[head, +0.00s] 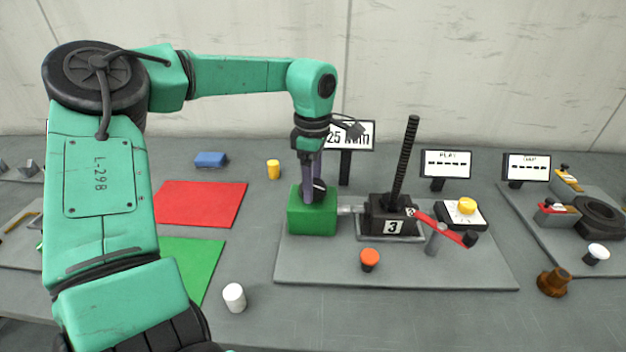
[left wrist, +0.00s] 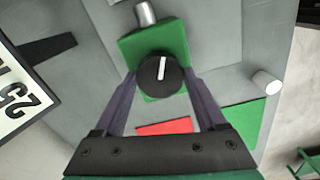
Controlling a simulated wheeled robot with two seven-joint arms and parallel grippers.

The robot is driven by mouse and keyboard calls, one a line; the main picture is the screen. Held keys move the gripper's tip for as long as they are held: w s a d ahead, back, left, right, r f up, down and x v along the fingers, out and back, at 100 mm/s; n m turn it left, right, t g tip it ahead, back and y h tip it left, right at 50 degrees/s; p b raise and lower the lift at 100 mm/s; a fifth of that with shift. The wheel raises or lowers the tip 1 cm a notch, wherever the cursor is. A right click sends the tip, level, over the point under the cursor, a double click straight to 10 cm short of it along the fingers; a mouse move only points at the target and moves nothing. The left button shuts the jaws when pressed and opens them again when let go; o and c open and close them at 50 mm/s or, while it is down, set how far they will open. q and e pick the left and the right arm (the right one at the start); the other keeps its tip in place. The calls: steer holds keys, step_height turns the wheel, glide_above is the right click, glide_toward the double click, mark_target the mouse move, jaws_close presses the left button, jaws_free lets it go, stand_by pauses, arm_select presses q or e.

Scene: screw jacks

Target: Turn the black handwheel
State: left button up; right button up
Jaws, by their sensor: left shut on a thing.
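The black handwheel (left wrist: 159,74) is a round knob with a white mark on its face, on top of a green gearbox (left wrist: 176,40). In the head view the gearbox (head: 312,214) stands at the left of a grey plate, and a shaft joins it to a black screw jack marked 3 (head: 392,214). A tall black screw rises from the jack, leaning slightly right. My left gripper (left wrist: 160,88) points down from above and is shut on the handwheel, one finger on each side. In the head view its fingers (head: 317,192) mostly hide the handwheel. My right gripper is not in view.
A sign reading 25 mm (head: 362,136) stands behind the jack. A red lever (head: 440,224), an orange button (head: 370,258) and a yellow button (head: 467,206) are on or near the plate. A white cylinder (head: 234,297) and a red mat (head: 200,204) lie left.

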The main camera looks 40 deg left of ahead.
arm_select(q)
steer(key=shift+w+r+m, duration=0.1)
steer(key=shift+r+m, duration=0.1)
steer(key=shift+m, duration=0.3)
steer(key=o, duration=1.3)
steer(key=shift+f, duration=0.1)
step_height(320, 180, up, 15)
steer(key=shift+f, duration=0.15)
